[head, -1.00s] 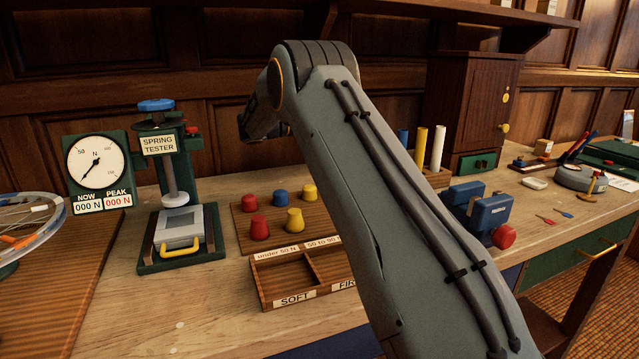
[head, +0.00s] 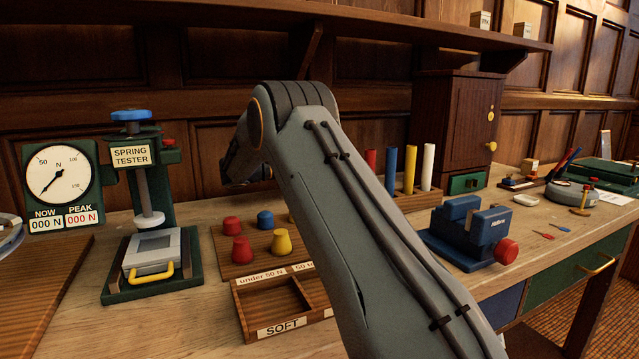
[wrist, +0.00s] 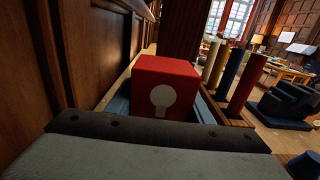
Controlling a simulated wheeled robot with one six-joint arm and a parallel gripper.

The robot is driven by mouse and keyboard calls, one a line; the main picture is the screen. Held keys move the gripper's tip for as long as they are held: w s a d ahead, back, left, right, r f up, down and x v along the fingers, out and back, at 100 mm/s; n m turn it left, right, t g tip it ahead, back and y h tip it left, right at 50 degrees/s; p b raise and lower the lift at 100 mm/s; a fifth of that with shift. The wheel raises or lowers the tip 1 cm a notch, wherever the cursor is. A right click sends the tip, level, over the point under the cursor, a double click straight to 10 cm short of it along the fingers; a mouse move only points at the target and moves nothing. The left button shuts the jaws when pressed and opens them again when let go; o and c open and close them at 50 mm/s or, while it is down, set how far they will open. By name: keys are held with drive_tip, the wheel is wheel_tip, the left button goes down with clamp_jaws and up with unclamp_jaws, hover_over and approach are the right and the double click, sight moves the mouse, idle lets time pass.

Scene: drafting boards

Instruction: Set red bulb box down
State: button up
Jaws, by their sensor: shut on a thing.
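The red bulb box (wrist: 164,90), with a pale bulb picture on its near face, is in the middle of the wrist view. My gripper (wrist: 162,106) is shut on it; pale blue-grey finger parts show at both sides of the box. The box looks upright. Its lower part is hidden behind the dark edge of my gripper, so I cannot tell whether it touches a surface. In the head view my arm hides the gripper and the box.
The spring tester (head: 140,215) stands left on the bench. Coloured knobs on a board (head: 236,270) and a sorting tray (head: 240,310) lie before my arm. A tube rack (head: 425,198), blue vise (head: 468,230) and wooden cabinet (head: 455,130) are to the right. Panelled wall runs close behind.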

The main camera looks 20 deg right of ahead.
drive_tip(key=shift+f, duration=2.25)
drive_tip(key=shift+f, duration=0.2)
drive_tip(key=o, duration=1)
drive_tip(key=shift+o, duration=0.2)
drive_tip(key=shift+r, duration=0.1)
drive_tip(key=shift+a+r, duration=0.1)
drive_tip(key=a, duration=1.1)
drive_tip(key=shift+a+b, duration=0.35)
drive_tip(key=shift+a, duration=0.05)
drive_tip(key=shift+r, duration=0.1)
